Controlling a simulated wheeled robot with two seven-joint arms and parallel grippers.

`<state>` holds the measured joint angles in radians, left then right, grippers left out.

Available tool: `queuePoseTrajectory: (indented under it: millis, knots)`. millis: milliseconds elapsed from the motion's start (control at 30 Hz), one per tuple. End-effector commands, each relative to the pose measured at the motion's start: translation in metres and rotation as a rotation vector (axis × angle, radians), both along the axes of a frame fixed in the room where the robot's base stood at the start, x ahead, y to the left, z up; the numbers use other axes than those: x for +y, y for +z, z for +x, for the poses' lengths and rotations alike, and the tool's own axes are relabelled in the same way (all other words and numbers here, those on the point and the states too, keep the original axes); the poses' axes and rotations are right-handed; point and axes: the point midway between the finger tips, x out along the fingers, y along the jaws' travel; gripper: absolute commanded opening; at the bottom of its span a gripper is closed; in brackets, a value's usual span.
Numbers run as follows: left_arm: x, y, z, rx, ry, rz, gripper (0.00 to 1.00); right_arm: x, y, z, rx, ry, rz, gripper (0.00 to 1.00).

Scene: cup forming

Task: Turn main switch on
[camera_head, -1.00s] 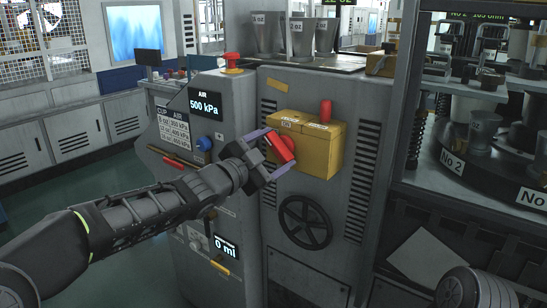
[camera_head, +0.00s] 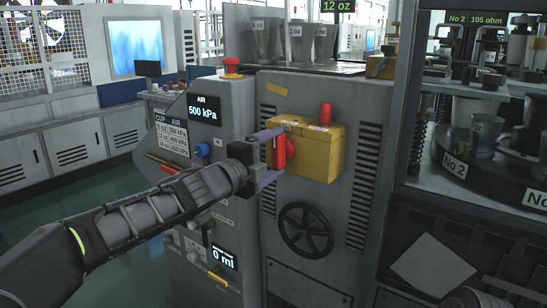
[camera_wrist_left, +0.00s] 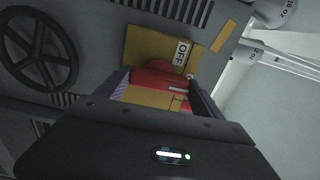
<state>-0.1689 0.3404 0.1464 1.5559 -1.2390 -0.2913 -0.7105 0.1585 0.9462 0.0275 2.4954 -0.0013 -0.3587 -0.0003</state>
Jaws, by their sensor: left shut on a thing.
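The main switch is a red rotary handle (camera_head: 280,150) on the front of a yellow box (camera_head: 318,153) on the grey machine. In the head view the handle stands about upright. My left gripper (camera_head: 276,155) is shut on the red handle, one finger above and one below. In the left wrist view the red handle (camera_wrist_left: 158,78) lies between the fingers, and an OFF label (camera_wrist_left: 181,53) shows on the yellow box beside it. My right gripper is not in view.
A blue knob (camera_head: 202,150) and an AIR display reading 500 kPa (camera_head: 204,111) are to the left.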

Motion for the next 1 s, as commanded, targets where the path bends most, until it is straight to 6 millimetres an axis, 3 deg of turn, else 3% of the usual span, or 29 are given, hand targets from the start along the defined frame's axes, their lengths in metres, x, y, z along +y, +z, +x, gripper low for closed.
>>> queuePoseTrajectory:
  millis: [567, 600, 833, 1000]
  knots:
    - [-0.0003, -0.0012, -0.0001, -0.028, -0.001, 0.042, 0.38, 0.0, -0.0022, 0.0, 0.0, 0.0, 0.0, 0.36]
    - [-0.0003, -0.0012, -0.0001, -0.028, -0.001, 0.042, 0.8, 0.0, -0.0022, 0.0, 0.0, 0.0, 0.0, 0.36]
    - [-0.0003, -0.0008, -0.0001, -0.028, -0.001, 0.04, 0.99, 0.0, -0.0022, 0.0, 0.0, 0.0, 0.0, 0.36]
    - [-0.0002, -0.0005, 0.0, -0.027, 0.0, 0.039, 1.0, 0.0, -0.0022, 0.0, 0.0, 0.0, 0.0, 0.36]
